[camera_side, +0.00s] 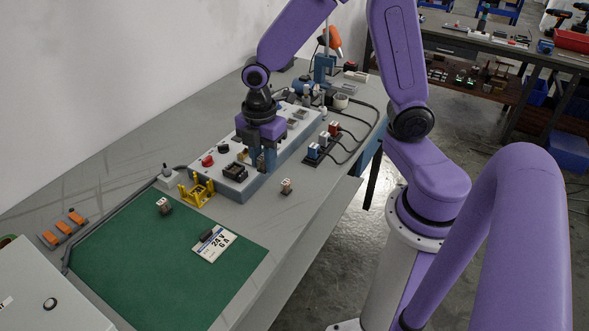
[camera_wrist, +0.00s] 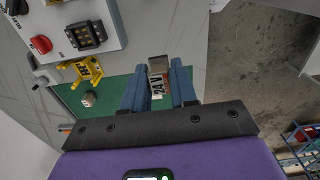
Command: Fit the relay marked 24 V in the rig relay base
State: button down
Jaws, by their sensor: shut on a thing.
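My gripper (camera_wrist: 160,72) is shut on a small boxy grey-brown relay (camera_wrist: 158,64). The black relay base (camera_side: 235,172) sits on the rig's front end, left of the fingers. The base also shows in the wrist view (camera_wrist: 87,35). A card (camera_side: 215,246) reading 24 V 6 A lies on the green mat. Small relays stand on the mat (camera_side: 164,206) and on the bench (camera_side: 287,186); their markings are unreadable.
A yellow holder (camera_side: 197,190) stands just before the rig. A red knob (camera_side: 207,161) rises near the base. A black block with coloured plugs and cables (camera_side: 323,148) lies right of the rig. The green mat (camera_side: 150,270) is mostly clear.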

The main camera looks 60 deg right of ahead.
jog(key=w+d, duration=0.3)
jog(key=w, duration=0.8)
send_over(235, 170)
jog(key=shift+w+f, duration=0.1)
jog(key=shift+f, duration=2.55)
jog(key=shift+f, duration=1.3)
jog(key=c, duration=0.8)
grip_release()
